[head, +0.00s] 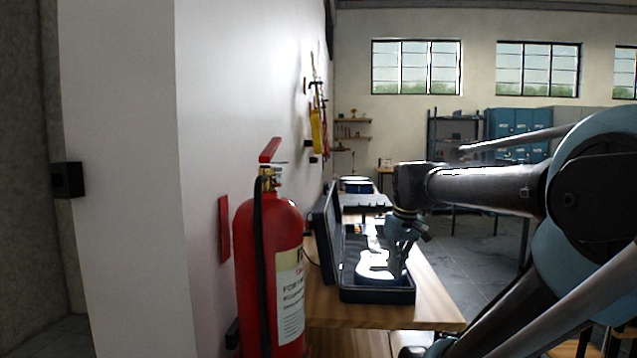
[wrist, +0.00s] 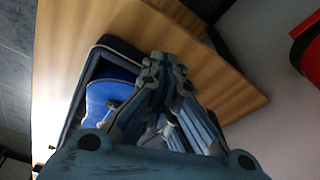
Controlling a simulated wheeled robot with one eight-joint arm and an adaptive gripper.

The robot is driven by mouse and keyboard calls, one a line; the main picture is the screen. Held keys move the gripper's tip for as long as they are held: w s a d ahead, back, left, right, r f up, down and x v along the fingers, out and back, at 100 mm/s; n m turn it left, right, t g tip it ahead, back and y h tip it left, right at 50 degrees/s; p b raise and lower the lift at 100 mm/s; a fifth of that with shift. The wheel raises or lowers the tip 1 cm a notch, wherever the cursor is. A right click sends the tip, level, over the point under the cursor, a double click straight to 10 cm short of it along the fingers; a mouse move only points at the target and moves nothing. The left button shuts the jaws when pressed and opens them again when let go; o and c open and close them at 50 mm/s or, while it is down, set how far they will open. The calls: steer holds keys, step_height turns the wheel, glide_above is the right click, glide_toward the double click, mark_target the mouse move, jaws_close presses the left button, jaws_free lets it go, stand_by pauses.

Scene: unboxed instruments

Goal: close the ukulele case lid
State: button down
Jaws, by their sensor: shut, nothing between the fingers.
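The dark ukulele case (head: 376,296) lies on the wooden table in the head view, with its lid (head: 328,232) standing open on the left, toward the wall. A pale ukulele (head: 374,266) lies inside the case; in the wrist view its body looks blue (wrist: 108,93). The case's rim (wrist: 118,43) also shows in the wrist view, partly hidden by my fingers. My gripper (head: 397,270) points down over the right part of the case, shut and empty. In the wrist view, my gripper (wrist: 164,66) covers part of the case. I cannot tell whether it touches anything.
A red fire extinguisher (head: 269,262) stands in the left foreground by the white wall (head: 205,150). The wooden table (head: 432,298) has a bare strip right of the case. More dark items (head: 357,186) sit farther back. Blue lockers (head: 517,128) stand at the far wall.

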steer(key=w+a+r+n+y, duration=0.1)
steer(key=w+a+r+n, duration=0.3)
steer(key=w+r, duration=0.55)
steer(key=w+a+r+n+g, duration=0.1)
steer(key=w+a+r+n, duration=0.2)
steer(key=w+a+r, duration=0.65)
steer(key=w+a+r+n+y, duration=0.1)
steer(key=w+a+r+n, duration=0.35)
steer(key=w, duration=0.85)
steer(key=w+a+r+n+y, duration=0.1)
steer(key=w+a+r+n, duration=0.1)
steer(key=w+a+r, duration=0.35)
steer(key=w+x, duration=0.2)
steer(key=x, duration=1)
steer(key=shift+g, duration=0.4)
steer(key=shift+s+d+r, duration=0.1)
steer(key=shift+d, duration=1)
steer(key=shift+d+r, duration=0.1)
steer(key=shift+d, duration=1)
steer(key=shift+r, duration=0.1)
